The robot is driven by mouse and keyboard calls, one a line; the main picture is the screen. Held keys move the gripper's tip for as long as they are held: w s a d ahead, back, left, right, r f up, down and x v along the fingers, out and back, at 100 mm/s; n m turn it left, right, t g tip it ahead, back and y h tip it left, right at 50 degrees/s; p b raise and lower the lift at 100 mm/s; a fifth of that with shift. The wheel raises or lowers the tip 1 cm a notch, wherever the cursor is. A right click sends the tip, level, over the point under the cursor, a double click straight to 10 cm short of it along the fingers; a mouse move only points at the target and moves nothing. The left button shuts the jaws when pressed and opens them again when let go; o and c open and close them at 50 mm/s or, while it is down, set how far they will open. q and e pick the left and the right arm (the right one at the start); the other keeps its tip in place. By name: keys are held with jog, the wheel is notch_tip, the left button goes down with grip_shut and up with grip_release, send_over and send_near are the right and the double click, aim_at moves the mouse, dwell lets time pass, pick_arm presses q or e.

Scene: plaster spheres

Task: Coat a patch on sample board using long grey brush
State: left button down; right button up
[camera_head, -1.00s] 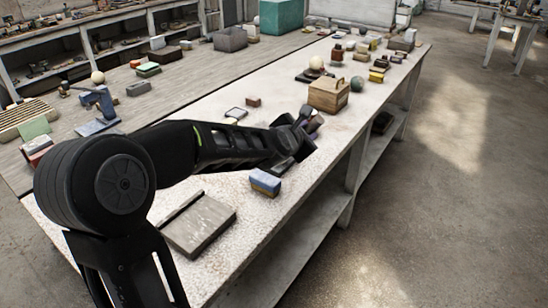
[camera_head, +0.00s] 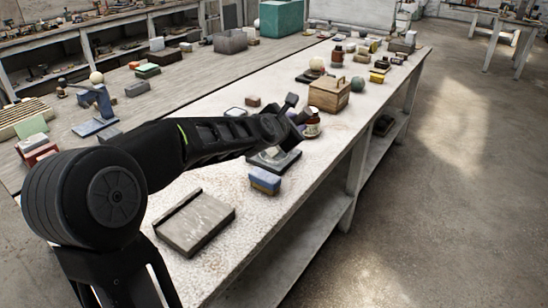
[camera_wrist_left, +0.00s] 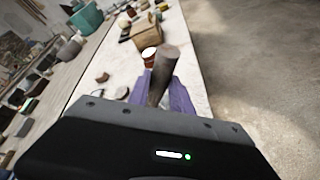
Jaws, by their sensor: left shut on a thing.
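My left gripper (camera_head: 296,112) is over the white table, beside a brown jar with a pale label (camera_head: 312,126). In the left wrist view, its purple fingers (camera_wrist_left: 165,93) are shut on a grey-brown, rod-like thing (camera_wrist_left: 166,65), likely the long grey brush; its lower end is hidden. The jar (camera_wrist_left: 149,55) shows just beyond it. A dark flat board with a light grey patch (camera_head: 262,159) lies below my forearm, partly covered. A grey wooden board-like block (camera_head: 197,222) lies nearer. I cannot tell which is the sample board. My right gripper is not in view.
A blue and tan block (camera_head: 265,180) lies near the front edge. A wooden box with a handle (camera_head: 329,95) and a green sphere (camera_head: 357,84) stand beyond the jar. Several small items crowd the far end. The table surface right of the grey block is clear.

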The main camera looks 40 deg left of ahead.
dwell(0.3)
pick_arm(q)
jog(key=shift+d+r+p, duration=0.1)
jog(key=shift+d+p, duration=0.45)
jog(key=shift+p, duration=0.1)
jog(key=shift+d+p, duration=0.3)
jog(key=shift+d, duration=0.25)
jog(key=shift+d, duration=0.1)
jog(key=shift+d+p, duration=0.7)
jog(key=shift+d, duration=0.3)
